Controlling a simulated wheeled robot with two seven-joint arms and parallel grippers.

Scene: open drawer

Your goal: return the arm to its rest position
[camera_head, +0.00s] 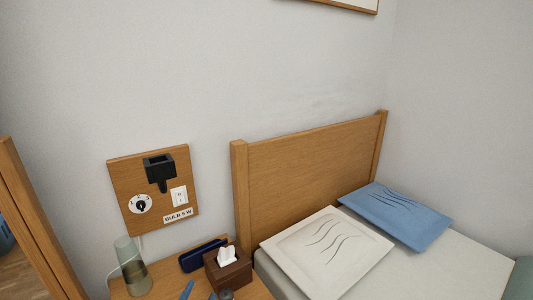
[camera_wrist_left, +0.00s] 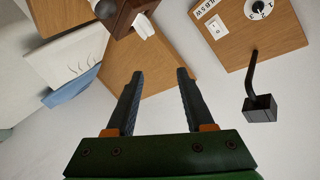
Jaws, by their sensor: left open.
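The rest of my left arm is out of the head view. My right gripper is in neither view.
On the nightstand are a brown tissue box (camera_head: 228,271), a dark blue case (camera_head: 203,255) and a greenish lamp-like object (camera_head: 131,266). A wall panel (camera_head: 125,174) carries a black fixture (camera_head: 159,172). A bed with pillows (camera_head: 325,250) stands at right.

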